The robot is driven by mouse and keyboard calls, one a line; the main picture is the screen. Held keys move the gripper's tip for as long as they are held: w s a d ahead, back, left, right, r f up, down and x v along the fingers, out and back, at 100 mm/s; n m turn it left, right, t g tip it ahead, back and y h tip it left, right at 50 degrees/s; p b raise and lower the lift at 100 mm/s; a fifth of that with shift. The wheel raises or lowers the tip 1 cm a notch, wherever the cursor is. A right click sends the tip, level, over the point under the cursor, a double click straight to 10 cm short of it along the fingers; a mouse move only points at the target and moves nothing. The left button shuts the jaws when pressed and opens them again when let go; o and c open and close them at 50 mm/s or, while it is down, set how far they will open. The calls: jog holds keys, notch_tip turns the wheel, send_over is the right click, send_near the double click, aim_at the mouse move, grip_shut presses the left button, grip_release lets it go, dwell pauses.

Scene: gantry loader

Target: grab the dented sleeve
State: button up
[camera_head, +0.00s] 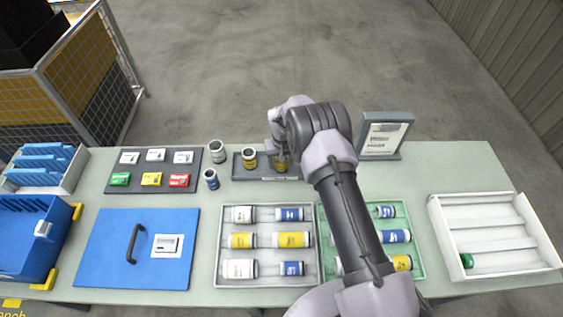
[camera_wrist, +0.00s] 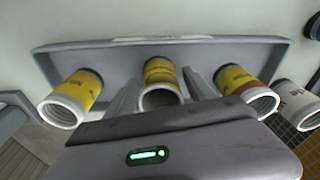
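A dark grey tray (camera_head: 241,172) holds upright yellow sleeves. One sleeve (camera_head: 249,158) stands on its left and another (camera_head: 281,163) is partly under my gripper (camera_head: 280,150). In the wrist view the tray (camera_wrist: 115,55) holds three yellow sleeves: a left one (camera_wrist: 72,97), a middle one (camera_wrist: 160,78) and a right one (camera_wrist: 245,85). My gripper (camera_wrist: 163,93) is open, its fingers on either side of the middle sleeve with small gaps. The right sleeve has a brownish patch. I cannot tell from these frames which sleeve is dented.
A white sleeve (camera_head: 217,150) and a blue one (camera_head: 211,180) stand left of the tray. A framed sign (camera_head: 385,135) stands to the right. Sorting trays with sleeves (camera_head: 267,213), a blue lidded panel (camera_head: 110,240) and a white rack (camera_head: 490,195) fill the near bench.

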grip_shut()
